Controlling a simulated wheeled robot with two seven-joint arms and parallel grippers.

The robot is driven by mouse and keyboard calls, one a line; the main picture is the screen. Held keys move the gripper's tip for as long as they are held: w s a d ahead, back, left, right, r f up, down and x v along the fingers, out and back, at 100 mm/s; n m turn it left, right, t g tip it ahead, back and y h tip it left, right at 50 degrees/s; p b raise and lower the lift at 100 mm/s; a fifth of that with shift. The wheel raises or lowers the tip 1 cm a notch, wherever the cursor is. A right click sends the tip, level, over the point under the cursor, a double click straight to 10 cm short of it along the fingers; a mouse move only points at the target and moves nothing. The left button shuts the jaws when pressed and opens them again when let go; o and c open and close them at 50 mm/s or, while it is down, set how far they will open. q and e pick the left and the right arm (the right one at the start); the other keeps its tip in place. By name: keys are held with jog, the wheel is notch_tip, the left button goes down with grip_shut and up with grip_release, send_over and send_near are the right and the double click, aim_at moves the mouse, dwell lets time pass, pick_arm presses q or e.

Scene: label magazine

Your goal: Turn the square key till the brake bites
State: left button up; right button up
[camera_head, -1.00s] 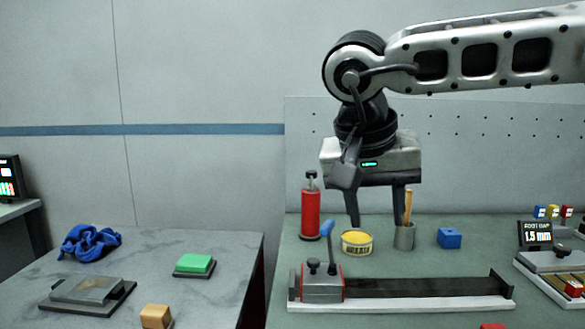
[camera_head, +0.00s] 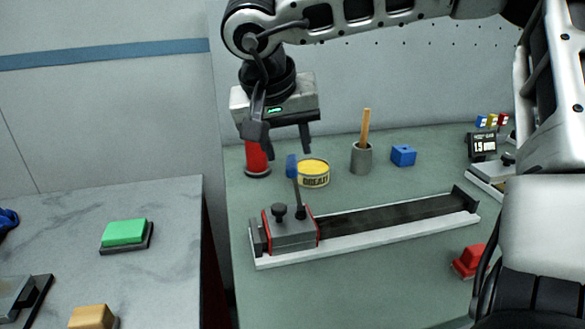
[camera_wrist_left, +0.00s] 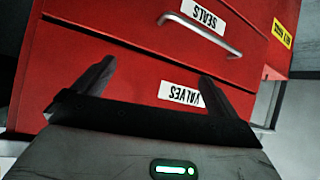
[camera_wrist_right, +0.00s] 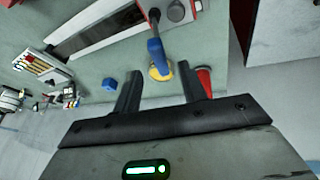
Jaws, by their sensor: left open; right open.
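A grey clamp block with red edges (camera_head: 290,235) sits at the left end of a long rail. It carries a black knob (camera_head: 279,212) and a dark lever with a blue grip (camera_head: 291,166). I cannot tell which part is the square key. My right gripper (camera_head: 287,152) is open and empty above the blue grip, apart from it in the head view. In the right wrist view the blue grip (camera_wrist_right: 157,52) shows between the open fingers, farther off. My left gripper (camera_wrist_left: 158,75) is open and empty before a red drawer cabinet (camera_wrist_left: 130,60), outside the head view.
A yellow grease tin (camera_head: 313,172) and a red cylinder (camera_head: 257,160) stand close by my right gripper. A grey cup (camera_head: 361,158), a blue block (camera_head: 403,155) and a red button (camera_head: 467,261) stand farther right. The green bench in front of the rail (camera_head: 400,218) is mostly clear.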

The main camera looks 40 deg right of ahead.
aim_at(297, 188)
jog(key=x, duration=0.8)
pick_arm(q)
jog(key=shift+w+r, duration=0.3)
jog(key=shift+r, duration=0.05)
pick_arm(e)
grip_shut()
pick_arm(q)
jog(key=shift+f, duration=0.2)
